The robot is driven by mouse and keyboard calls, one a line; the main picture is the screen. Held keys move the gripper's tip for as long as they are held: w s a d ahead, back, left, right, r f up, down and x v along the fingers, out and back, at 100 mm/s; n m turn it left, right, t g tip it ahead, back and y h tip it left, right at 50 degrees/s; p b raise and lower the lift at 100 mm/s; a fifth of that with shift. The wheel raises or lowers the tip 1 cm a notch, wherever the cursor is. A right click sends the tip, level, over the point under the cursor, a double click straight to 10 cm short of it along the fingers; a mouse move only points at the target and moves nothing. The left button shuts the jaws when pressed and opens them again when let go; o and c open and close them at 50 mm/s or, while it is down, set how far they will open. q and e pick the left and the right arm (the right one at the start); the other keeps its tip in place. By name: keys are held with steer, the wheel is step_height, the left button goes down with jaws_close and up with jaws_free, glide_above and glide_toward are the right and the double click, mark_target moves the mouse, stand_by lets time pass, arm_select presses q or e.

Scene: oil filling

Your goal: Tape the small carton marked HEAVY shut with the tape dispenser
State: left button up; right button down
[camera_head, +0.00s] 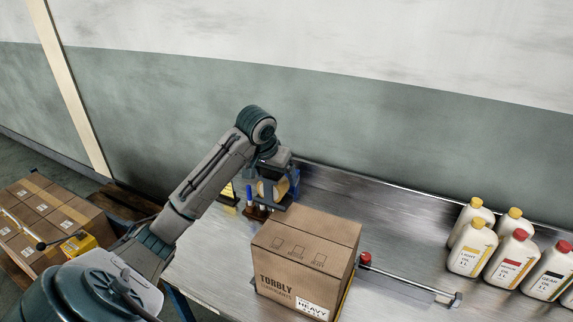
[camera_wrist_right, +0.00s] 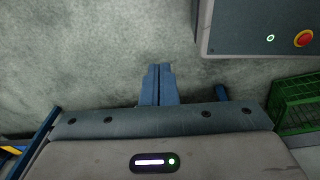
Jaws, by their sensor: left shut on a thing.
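The small brown carton marked HEAVY (camera_head: 305,252) stands upright on the metal bench in the head view, its top flat. Its HEAVY label faces the front. My left gripper (camera_head: 276,183) is behind the carton and is shut on the tape dispenser (camera_head: 268,192), which shows a tan roll and blue parts. The fingertips and much of the dispenser are hard to make out. My right gripper (camera_wrist_right: 156,84) shows only in the right wrist view, with its blue fingers together, nothing between them, over a grey floor.
A rail with a red knob (camera_head: 365,259) lies right of the carton. Several oil bottles (camera_head: 473,248) stand at the bench's right. Stacked cartons (camera_head: 42,212) are at far left. In the wrist view are a grey box with a red button (camera_wrist_right: 303,38) and a green crate (camera_wrist_right: 297,103).

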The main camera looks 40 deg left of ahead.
mark_target(266, 179)
arm_select(q)
steer(key=shift+s+f, duration=0.1)
steer(key=shift+s, duration=0.05)
steer(key=shift+s+f, duration=1.05)
steer(key=shift+f, duration=0.1)
steer(key=x, duration=0.3)
steer(key=shift+d, duration=0.1)
steer(key=shift+s, duration=0.1)
steer(key=shift+s+f, duration=0.1)
arm_select(e)
steer(key=s, duration=0.3)
steer(key=shift+s, duration=0.35)
arm_select(q)
steer(key=shift+f, duration=0.35)
arm_select(e)
steer(key=shift+d, duration=0.1)
arm_select(q)
steer(key=shift+d, duration=0.15)
arm_select(e)
steer(key=shift+s, duration=0.1)
